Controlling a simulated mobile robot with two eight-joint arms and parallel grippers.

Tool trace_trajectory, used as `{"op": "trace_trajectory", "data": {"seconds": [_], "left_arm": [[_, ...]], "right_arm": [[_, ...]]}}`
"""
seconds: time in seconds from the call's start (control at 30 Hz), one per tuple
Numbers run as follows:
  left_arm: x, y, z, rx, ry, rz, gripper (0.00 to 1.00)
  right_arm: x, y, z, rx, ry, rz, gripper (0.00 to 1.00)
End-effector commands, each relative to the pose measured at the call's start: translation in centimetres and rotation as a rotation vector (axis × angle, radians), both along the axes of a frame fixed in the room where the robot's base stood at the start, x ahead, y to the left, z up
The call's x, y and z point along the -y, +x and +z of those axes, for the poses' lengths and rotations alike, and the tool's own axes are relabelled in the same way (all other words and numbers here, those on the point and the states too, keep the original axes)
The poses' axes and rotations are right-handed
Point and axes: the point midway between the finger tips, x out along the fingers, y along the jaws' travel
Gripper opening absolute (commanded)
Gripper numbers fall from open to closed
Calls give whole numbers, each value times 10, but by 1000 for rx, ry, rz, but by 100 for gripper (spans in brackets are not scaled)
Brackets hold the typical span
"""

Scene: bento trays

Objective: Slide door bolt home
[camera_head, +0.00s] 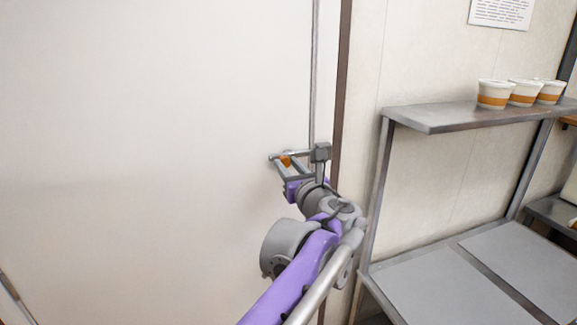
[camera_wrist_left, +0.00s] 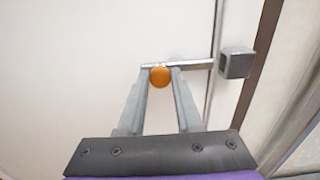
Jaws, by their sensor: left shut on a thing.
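The door bolt is a thin metal bar (camera_head: 300,154) lying level across the white door near its right edge; it also shows in the left wrist view (camera_wrist_left: 195,64). An orange knob (camera_wrist_left: 160,77) sticks out from the bar. My left gripper (camera_head: 284,163) is shut on the orange knob, with one finger on each side of it in the left wrist view. A grey block-shaped keeper (camera_wrist_left: 236,62) sits on the frame side, right of the bar, and shows in the head view too (camera_head: 321,152). My right gripper is out of view.
The white door (camera_head: 150,120) fills the left side, with a brown frame strip (camera_head: 341,90) at its right. A metal shelf (camera_head: 460,113) with white-and-orange cups (camera_head: 494,94) stands to the right, above a lower metal surface (camera_head: 440,285). The space before the door is clear.

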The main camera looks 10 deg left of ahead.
Motion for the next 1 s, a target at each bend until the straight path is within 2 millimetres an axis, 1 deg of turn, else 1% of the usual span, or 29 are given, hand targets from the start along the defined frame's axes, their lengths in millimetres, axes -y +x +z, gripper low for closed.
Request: {"op": "trace_trajectory", "data": {"seconds": [0.17,0.27,0.53,0.77,0.8,0.97,1.0], "left_arm": [[0,0,0,0,0,0,0],[4,3,1,1,-1,-1,0],[33,22,2,2,-1,-1,0],[33,23,0,0,0,0,0],[33,23,0,0,0,0,35],[33,22,0,0,0,0,64],[33,22,0,0,0,0,64]], "right_arm": [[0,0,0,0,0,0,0],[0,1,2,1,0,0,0],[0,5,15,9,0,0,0],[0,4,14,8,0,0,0],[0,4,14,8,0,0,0],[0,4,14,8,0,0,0],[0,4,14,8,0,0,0]]}}
